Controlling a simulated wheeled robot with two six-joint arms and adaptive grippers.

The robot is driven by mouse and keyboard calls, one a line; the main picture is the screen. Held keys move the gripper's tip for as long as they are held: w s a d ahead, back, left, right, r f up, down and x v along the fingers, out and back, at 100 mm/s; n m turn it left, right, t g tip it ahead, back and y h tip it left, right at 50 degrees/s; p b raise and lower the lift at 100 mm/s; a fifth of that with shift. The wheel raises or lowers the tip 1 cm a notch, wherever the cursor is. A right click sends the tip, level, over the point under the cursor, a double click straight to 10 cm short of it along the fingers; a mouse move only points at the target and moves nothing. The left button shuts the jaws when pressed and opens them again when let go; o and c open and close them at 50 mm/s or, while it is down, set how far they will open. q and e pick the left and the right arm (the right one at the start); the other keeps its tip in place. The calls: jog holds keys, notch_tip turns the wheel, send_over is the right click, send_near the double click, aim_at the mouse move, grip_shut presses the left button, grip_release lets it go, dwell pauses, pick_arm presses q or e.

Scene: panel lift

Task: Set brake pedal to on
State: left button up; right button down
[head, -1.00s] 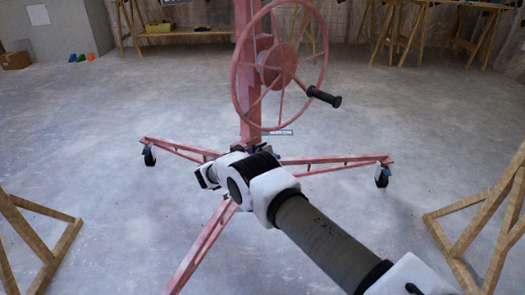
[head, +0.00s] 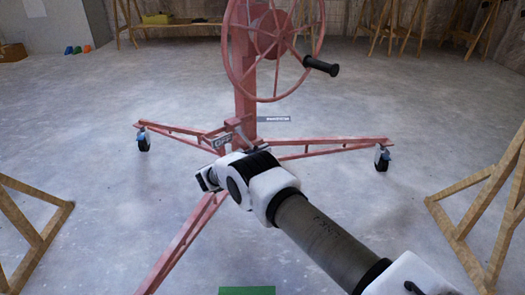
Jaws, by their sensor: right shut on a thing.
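The brake pedal is not clearly made out; a small plate that seems to read OFF (head: 222,140) sits at the foot of the red lift's post (head: 245,88), just beyond my right wrist. My right gripper (head: 206,179) is in front of the lift's base, below that plate in the picture. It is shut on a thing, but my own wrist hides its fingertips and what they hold. I cannot tell whether it touches the pedal. My left gripper is out of view.
The lift's red handwheel (head: 270,45) has a black handle (head: 321,66) sticking out. Red legs on casters (head: 382,160) spread across the floor. Wooden trestles (head: 35,222) stand at left and right. A green thing (head: 247,291) shows at the bottom edge.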

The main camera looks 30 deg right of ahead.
jog(key=shift+f, duration=0.4)
jog(key=c, duration=1.2)
grip_release()
jog(key=shift+f, duration=0.1)
jog(key=shift+c, duration=0.2)
jog(key=s+a, duration=0.1)
jog(key=a, duration=1)
jog(key=shift+s+a, duration=0.3)
jog(key=shift+a, duration=0.1)
